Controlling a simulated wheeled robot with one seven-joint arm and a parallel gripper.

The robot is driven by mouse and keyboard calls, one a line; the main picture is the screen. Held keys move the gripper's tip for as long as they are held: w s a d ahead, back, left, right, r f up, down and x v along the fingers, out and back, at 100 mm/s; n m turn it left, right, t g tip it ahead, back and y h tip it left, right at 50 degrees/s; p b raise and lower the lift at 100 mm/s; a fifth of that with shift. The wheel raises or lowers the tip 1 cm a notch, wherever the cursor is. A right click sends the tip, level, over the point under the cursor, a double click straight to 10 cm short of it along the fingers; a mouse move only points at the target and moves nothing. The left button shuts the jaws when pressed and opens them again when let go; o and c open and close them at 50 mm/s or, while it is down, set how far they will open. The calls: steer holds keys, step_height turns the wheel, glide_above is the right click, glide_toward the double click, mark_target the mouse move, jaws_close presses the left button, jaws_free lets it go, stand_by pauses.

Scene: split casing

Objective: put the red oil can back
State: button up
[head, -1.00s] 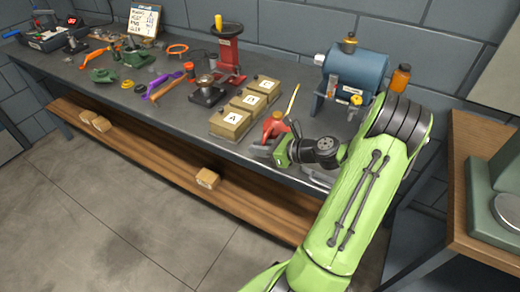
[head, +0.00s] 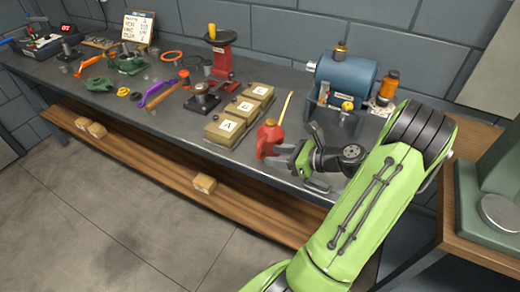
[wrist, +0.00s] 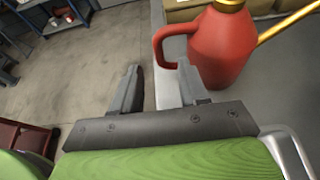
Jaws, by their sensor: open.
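The red oil can (head: 269,140) stands upright on the grey bench near its front edge, right of the box marked A. It has a yellow cap and a long yellow spout that slants up. In the wrist view the oil can (wrist: 222,45) is at upper right, its looped handle toward the fingers. My gripper (wrist: 160,80) is open. The handle's lower end shows near the right fingertip; I cannot tell whether they touch. In the head view my gripper (head: 285,149) is just right of the can, its fingers pointing toward it.
Lidded boxes (head: 227,126) stand in a row left of the can. A blue motor-like machine (head: 345,80) stands behind my arm, with an orange bottle (head: 389,85) beside it. A red stand (head: 222,60) and scattered tools lie farther left. Little bench shows in front of the can.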

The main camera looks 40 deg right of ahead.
steer(key=p+v, duration=0.1)
steer(key=v, duration=0.3)
steer(key=shift+w+a+r, duration=0.1)
steer(key=w+a+r+n+g, duration=0.2)
steer(key=a+n+g, duration=0.2)
steer(key=a+n, duration=0.45)
steer(key=w+a+r+n+g, duration=0.15)
steer(key=a+n+g, duration=0.25)
steer(key=a+n, duration=0.45)
steer(key=s+a+r+n+h, duration=0.4)
steer(key=s+a+r+n, duration=0.4)
steer(key=s+n, duration=0.4)
steer(key=a+n, duration=0.1)
steer(key=n, duration=0.2)
steer(key=shift+t+h, duration=0.3)
steer(key=shift+t, duration=0.1)
steer(key=shift+r, duration=0.15)
